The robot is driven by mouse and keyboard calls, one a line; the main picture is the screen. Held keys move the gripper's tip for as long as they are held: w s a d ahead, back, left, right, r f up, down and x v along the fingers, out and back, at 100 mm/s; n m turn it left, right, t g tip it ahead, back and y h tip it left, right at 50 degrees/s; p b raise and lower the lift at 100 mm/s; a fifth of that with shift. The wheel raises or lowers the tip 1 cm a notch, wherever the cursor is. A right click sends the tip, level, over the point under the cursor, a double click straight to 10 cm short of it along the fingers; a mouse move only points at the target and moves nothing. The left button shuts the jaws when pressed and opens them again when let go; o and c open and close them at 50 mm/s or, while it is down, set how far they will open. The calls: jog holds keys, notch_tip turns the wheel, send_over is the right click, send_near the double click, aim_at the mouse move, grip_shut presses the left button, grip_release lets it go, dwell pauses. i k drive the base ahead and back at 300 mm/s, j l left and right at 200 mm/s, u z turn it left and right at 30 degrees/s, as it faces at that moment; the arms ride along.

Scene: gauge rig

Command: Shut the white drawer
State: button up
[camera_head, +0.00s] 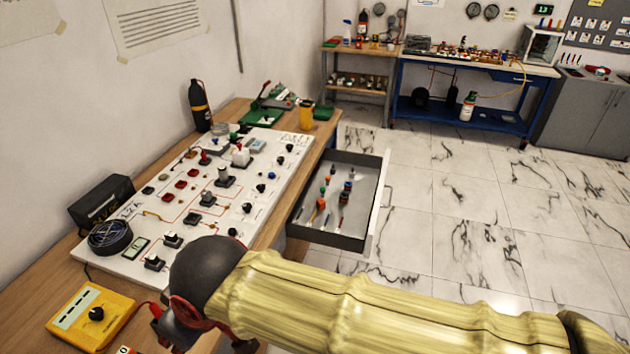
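The white drawer (381,208) stands pulled out from the right side of the wooden bench. Its white front panel faces right, with a handle on its outer side. Its dark tray holds several small tools and parts, some with orange or red handles. My arm in a pale yellow sleeve crosses the bottom of the view, in front of the drawer's near side. My gripper (205,335) is at the lower left by the bench's near edge, apart from the drawer. It is mostly hidden by my dark wrist and cut by the frame, so its fingers cannot be made out.
A white gauge panel (130,250) with knobs and switches lies on the wooden bench (28,300). A yellow meter (90,318) is at the near left. A black bottle (199,105) stands behind. Marble floor (450,220) is clear right of the drawer. A blue workbench (480,68) is farther back.

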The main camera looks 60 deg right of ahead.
aim_at(358, 223)
jog(key=k+l, duration=0.35)
jog(key=k+l+z, duration=0.1)
jog(key=k+l, duration=0.2)
jog(key=l, duration=0.3)
jog(key=k+l, duration=0.35)
jog(key=l+z, duration=0.15)
jog(key=z, duration=1.5)
jog(key=i+j+z, duration=0.4)
jog(key=i, duration=0.15)
